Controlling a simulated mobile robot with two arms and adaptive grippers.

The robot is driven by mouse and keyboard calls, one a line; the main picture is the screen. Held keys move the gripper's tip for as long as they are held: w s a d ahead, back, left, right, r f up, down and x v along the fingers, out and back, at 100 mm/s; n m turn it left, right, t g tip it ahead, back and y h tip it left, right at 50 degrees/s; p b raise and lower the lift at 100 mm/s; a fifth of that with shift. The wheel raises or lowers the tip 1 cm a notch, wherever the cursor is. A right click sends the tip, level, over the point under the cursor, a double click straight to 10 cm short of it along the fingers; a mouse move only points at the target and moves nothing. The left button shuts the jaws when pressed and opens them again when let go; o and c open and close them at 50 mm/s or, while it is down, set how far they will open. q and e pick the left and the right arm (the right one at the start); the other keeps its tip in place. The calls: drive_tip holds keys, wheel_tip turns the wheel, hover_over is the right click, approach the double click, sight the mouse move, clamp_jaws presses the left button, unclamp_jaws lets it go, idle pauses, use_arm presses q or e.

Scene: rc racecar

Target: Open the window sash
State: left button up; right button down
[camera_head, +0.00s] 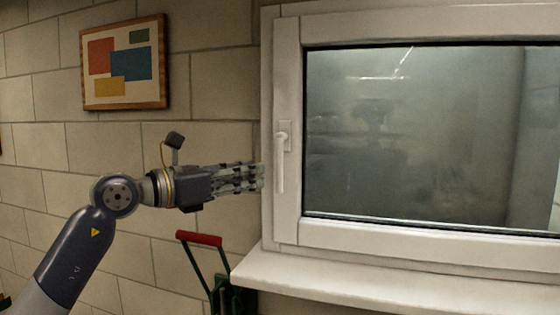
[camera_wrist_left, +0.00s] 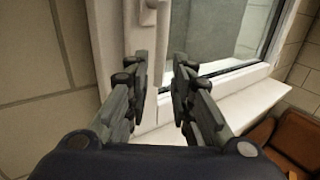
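The white window sash (camera_head: 289,75) sits flush in its outer frame (camera_head: 268,110) and looks closed. Its white lever handle (camera_head: 280,165) is on the left stile and points straight down. A pale piece at the top there (camera_wrist_left: 148,12) looks like part of the handle. My right gripper is not in view.
A white sill (camera_head: 400,288) juts out below the window. A red-handled green tool (camera_head: 199,239) stands below my left gripper. A framed picture (camera_head: 124,64) hangs on the block wall. A brown-orange object (camera_wrist_left: 300,138) lies at lower right in the wrist view.

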sight(280, 170)
use_arm(q)
drive_tip(key=p+x, duration=0.3)
drive_tip(key=x, duration=0.5)
drive_tip(key=shift+w+d+p, duration=0.15)
drive_tip(key=shift+w+p, duration=0.05)
drive_tip(key=shift+p, duration=0.15)
drive_tip(key=shift+f, duration=0.1)
clamp_jaws()
